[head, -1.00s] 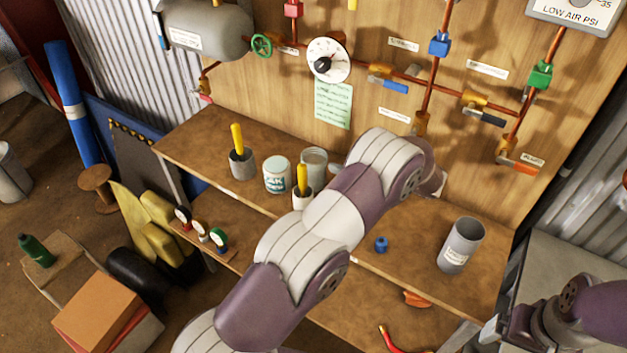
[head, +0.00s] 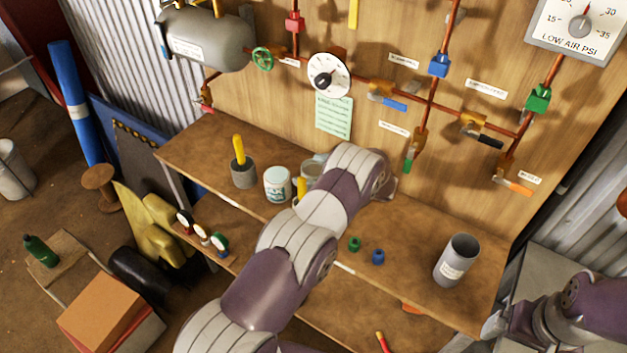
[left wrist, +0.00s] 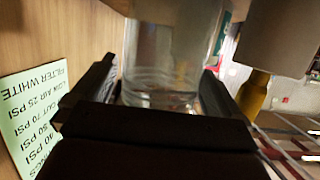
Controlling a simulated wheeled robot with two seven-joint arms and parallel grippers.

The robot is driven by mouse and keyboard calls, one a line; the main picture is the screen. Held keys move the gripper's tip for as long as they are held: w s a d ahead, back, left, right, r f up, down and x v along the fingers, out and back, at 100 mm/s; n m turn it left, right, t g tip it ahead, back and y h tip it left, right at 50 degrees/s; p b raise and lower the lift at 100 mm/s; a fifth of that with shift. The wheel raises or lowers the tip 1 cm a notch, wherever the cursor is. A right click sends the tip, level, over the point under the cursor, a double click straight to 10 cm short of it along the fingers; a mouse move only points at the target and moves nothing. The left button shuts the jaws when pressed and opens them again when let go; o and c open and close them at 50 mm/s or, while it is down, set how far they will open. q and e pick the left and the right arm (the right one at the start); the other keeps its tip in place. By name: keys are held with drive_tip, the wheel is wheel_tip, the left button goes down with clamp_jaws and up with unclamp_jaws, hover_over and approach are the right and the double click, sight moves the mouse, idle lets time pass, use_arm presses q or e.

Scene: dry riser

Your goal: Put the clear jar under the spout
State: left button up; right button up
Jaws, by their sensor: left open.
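The clear jar (head: 310,168) stands on the bench beside the white tub, partly hidden behind my left arm. In the left wrist view the jar (left wrist: 165,60) is between the two dark fingers of my left gripper (left wrist: 157,78). The fingers are open, with the glass between them; whether either touches it I cannot tell. In the head view my left forearm hides the gripper. Valves and pipe ends hang on the wooden panel, one with a red handle (head: 206,102) below the grey tank (head: 205,40); which is the spout is unclear. My right gripper is not visible, only its arm.
A white tub (head: 277,183), a grey pot with a yellow handle (head: 243,173) and another yellow handle (head: 301,188) stand close to the jar. Green (head: 354,244) and blue (head: 378,257) knobs and a grey cylinder (head: 457,260) are on the bench's right half.

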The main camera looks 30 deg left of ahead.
use_arm(q)
drive_tip(key=shift+s, duration=0.1)
drive_tip(key=shift+d, duration=0.1)
drive_tip(key=c, duration=1.5)
